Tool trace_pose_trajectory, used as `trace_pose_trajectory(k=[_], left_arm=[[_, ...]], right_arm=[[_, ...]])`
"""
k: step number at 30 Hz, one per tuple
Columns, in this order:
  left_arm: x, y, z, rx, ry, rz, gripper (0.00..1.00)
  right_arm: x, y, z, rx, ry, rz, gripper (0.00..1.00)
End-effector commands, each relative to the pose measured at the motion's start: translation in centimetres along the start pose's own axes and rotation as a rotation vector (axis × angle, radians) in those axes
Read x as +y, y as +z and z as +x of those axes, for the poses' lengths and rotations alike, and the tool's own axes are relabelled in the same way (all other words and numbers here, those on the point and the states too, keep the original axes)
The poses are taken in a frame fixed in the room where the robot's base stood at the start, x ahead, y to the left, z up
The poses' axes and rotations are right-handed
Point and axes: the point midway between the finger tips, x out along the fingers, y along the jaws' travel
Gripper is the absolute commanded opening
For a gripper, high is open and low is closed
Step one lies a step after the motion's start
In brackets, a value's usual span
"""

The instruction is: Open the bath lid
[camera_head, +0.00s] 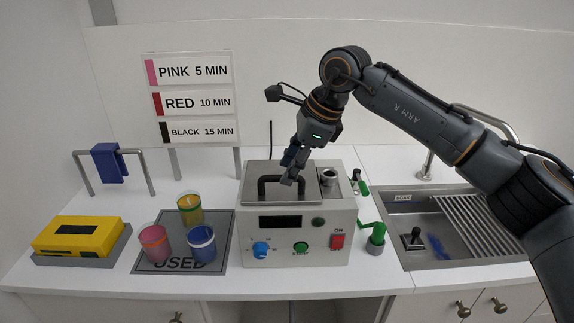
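The bath (299,255) is a light box with a display, a blue knob and a green button on its front. Its grey metal lid (257,171) lies flat and closed on top. The black handle (268,184) of the lid stands up as an arch. My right gripper (290,168) comes down from above, with its fingers at the top of the handle, overlapping it in the view. Whether the fingers touch or clasp the handle is not clear. My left gripper is not in view.
Pink, yellow and blue jars (202,246) stand on the dark USED mat (144,262) left of the bath. A yellow device (78,236) is at far left. A green valve (376,236) and a sink (408,265) are right of the bath. A time sign (190,100) stands behind.

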Motion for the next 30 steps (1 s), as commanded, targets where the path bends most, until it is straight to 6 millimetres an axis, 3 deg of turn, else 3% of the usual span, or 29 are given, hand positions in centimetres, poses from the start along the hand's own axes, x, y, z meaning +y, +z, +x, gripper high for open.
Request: trace_pose_trajectory(k=[6,14,20,30], left_arm=[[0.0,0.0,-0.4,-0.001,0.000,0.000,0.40],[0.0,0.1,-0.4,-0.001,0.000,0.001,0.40],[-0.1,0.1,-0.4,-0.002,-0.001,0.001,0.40],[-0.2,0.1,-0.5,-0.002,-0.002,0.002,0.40]], right_arm=[[0.0,0.1,1.5,-0.001,-0.001,-0.001,0.37],[0.0,0.0,1.6,-0.001,-0.001,-0.001,0.37],[0.0,0.0,1.6,-0.001,-0.001,0.000,0.00],[0.0,0.1,1.4,-0.001,0.003,0.002,0.00]])
